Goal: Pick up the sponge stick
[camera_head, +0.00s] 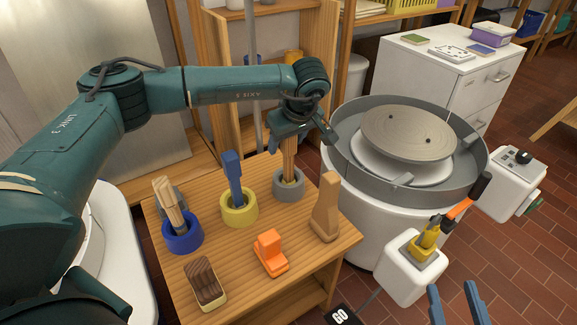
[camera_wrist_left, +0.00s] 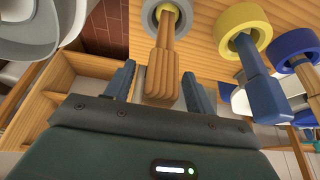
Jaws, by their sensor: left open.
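My left gripper (camera_head: 287,138) is above the grey ring holder (camera_head: 288,184) at the back right of the wooden table. A wooden stick (camera_head: 289,163) stands in that holder. In the left wrist view the stick's broad, grooved wooden end (camera_wrist_left: 160,78) lies between the two open fingers, with gaps on both sides.
On the table (camera_head: 230,252) stand a yellow holder (camera_head: 239,210) with a blue-handled tool, a blue holder (camera_head: 183,236) with wooden tools, a brush (camera_head: 206,283), an orange tool (camera_head: 269,254) and a wooden tool (camera_head: 326,210). The pottery wheel (camera_head: 408,133) stands to the right.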

